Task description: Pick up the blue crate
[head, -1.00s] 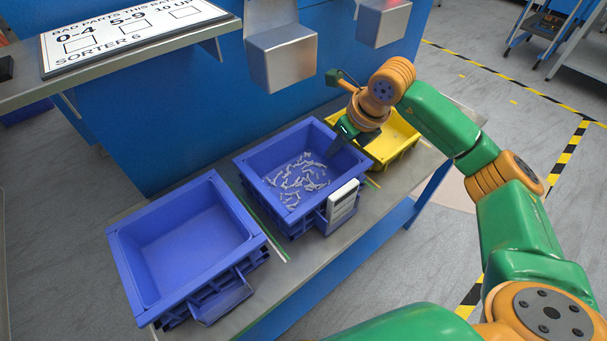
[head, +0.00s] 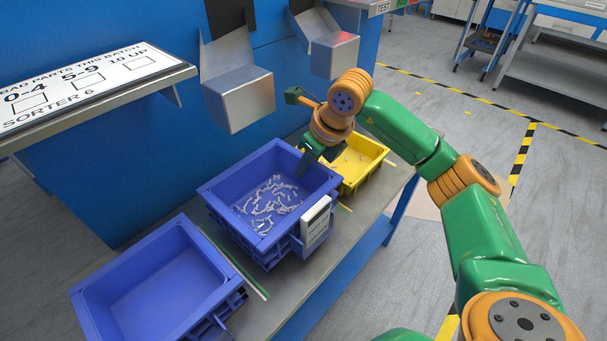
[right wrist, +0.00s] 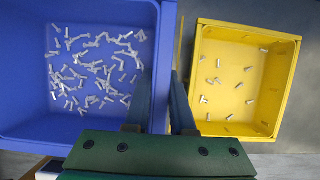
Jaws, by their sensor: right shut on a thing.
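A blue crate (head: 228,212) with several small pale parts inside is at the middle of the bench in the head view. It has a white label box on its near right side. My right gripper (head: 308,163) is shut on its far right wall, at the rim. In the right wrist view, the fingers (right wrist: 165,85) straddle the wall of this blue crate (right wrist: 75,130). I cannot tell whether its base is clear of the bench. My left gripper is out of view.
A second, empty blue crate (head: 205,240) stands at the left. A yellow crate (head: 372,170) with several parts is just right of the held crate. Metal chutes (head: 238,100) hang behind. A sign shelf (head: 185,72) juts out at the upper left.

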